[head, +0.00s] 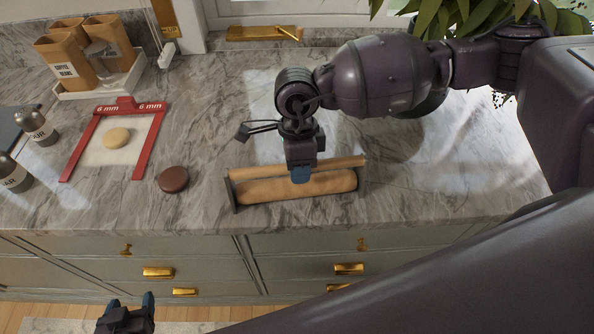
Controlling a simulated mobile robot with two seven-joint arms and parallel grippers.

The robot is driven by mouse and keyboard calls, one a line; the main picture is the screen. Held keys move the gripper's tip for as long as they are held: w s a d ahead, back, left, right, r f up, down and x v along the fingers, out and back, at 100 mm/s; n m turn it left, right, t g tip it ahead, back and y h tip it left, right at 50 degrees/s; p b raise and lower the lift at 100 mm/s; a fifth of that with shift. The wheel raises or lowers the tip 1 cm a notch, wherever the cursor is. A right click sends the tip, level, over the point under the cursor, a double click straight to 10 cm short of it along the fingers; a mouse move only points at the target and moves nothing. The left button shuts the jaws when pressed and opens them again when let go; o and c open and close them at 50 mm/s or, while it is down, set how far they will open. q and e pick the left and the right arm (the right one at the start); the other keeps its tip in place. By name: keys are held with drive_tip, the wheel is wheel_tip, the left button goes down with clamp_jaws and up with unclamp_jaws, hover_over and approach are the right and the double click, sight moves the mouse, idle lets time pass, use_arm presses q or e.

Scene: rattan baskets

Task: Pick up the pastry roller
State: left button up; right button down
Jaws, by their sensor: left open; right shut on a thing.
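The pastry roller (268,189) is a light wooden cylinder with a dark plate at its left end. It is at the front of the marble counter, lying roughly left to right, with a thin wooden bar (262,171) along its far side. The fingers hide part of the wood, and I cannot tell whether the roller is lifted off the counter. My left gripper (127,306) is open and empty, low in front of the drawers.
A red frame (157,143) with a pale dough disc (116,136) lies at left, near a brown round piece (173,179). Shakers (37,127) stand at the far left, canisters in a white tray (98,90) behind. A plant (480,15) is at the back right. Counter right of the roller is clear.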

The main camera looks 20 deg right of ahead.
drive_tip(key=shift+r, duration=0.1)
wheel_tip(320, 180, up, 20)
drive_tip(key=b, duration=0.1)
idle(0.5)
idle(0.9)
